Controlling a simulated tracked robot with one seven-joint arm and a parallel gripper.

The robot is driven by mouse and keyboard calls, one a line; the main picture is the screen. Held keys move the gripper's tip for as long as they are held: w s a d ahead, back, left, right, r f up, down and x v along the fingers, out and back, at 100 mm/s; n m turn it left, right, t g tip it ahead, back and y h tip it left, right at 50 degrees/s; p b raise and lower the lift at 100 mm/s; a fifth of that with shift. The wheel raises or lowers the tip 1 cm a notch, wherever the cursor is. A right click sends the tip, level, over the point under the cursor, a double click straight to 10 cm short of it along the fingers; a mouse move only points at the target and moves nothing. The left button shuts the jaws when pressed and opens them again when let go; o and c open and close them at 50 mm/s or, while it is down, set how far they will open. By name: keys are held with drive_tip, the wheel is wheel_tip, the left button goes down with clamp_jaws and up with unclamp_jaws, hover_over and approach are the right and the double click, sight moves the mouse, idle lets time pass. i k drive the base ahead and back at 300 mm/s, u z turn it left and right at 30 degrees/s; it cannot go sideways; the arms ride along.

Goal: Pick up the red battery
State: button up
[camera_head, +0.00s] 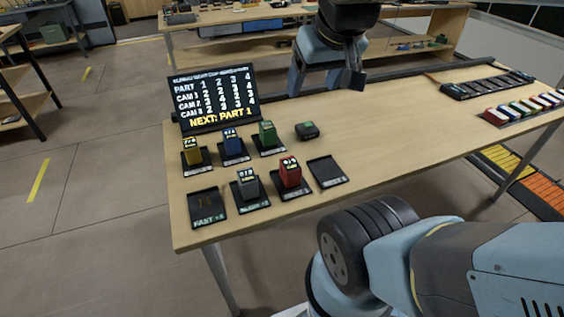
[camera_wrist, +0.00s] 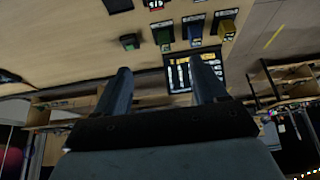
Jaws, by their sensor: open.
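The red battery (camera_head: 290,172) is a red block with a pale-marked top, upright on a dark pad in the front row of the table. At the top edge of the wrist view, only a small part of the red battery (camera_wrist: 156,4) shows. My gripper (camera_head: 327,82) is above the far side of the table, beyond and above the battery and apart from it. Its two fingers are spread with nothing between them; they also show in the wrist view (camera_wrist: 162,78).
Yellow (camera_head: 193,152), blue (camera_head: 233,143), green (camera_head: 267,133) and grey (camera_head: 247,183) blocks stand on pads around the battery. An empty pad (camera_head: 328,172) is at its right. A small green-topped item (camera_head: 307,130) lies behind. A screen (camera_head: 213,98) stands back left. Table right of centre is clear.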

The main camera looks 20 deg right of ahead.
sight(290, 171)
drive_tip(key=u, duration=1.3)
drive_tip(key=i, duration=0.1)
drive_tip(key=z, duration=2.8)
drive_tip(key=k, duration=1.8)
drive_tip(key=u, duration=1.4)
drive_tip(key=i, duration=1)
drive_tip(key=z, duration=0.05)
